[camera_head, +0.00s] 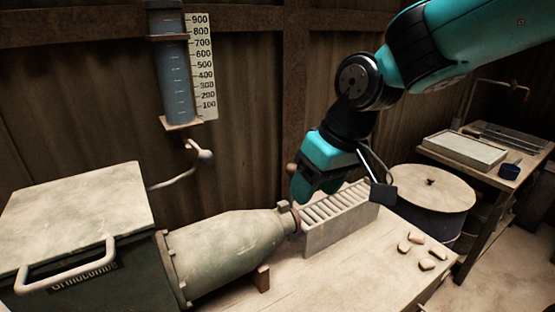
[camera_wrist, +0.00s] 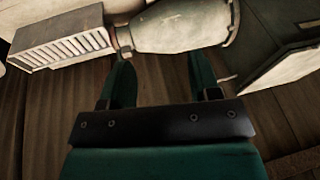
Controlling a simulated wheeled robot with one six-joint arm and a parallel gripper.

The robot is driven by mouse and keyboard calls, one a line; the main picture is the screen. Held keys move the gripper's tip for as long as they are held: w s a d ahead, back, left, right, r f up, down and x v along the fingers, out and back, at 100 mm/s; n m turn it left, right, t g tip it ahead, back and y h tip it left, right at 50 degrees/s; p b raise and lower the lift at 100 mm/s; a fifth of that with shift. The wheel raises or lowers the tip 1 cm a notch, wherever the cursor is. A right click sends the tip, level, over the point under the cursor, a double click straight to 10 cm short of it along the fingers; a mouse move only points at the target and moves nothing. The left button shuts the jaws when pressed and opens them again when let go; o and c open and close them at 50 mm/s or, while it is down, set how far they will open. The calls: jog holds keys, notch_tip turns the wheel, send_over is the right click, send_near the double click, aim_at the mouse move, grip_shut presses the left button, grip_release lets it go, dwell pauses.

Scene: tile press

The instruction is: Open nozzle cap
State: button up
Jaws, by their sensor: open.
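In the wrist view the nozzle body (camera_wrist: 180,25) lies beyond my fingertips, and the cap (camera_wrist: 124,42) is just past the left fingertip. My gripper (camera_head: 315,192) is behind and slightly above the cap, pointing down. It also shows in the wrist view (camera_wrist: 160,65), its two fingers apart with nothing between them. I see no contact with the cap. Part of the far finger is hidden in the head view.
A slatted grey rack (camera_head: 340,220) stands right of the cap, close under my gripper. A box with a handle and lid (camera_head: 75,225) is at the left. Several tile pieces (camera_head: 427,264) lie at the right.

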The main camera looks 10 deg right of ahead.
aim_at(291, 176)
jog(key=w+d+r+m+t+h+p, duration=0.1)
jog(key=w+d+m+p, duration=0.15)
jog(key=w, duration=0.55)
jog(key=w+d+r+m+t+h+p, duration=0.1)
jog(key=w+r+p, duration=0.15)
jog(key=w, duration=0.65)
jog(key=shift+n, duration=0.25)
jog(key=p+x, duration=0.1)
jog(key=x, duration=0.4)
jog(key=p+x, duration=0.2)
jog(key=x, duration=0.4)
jog(key=p+x, duration=0.1)
jog(key=x, duration=0.4)
jog(key=shift+w+d+f, duration=0.15)
jog(key=shift+d+f, duration=0.1)
jog(key=shift+d, duration=0.15)
jog(key=shift+w+f, duration=0.2)
jog(key=shift+f, duration=0.4)
grip_shut()
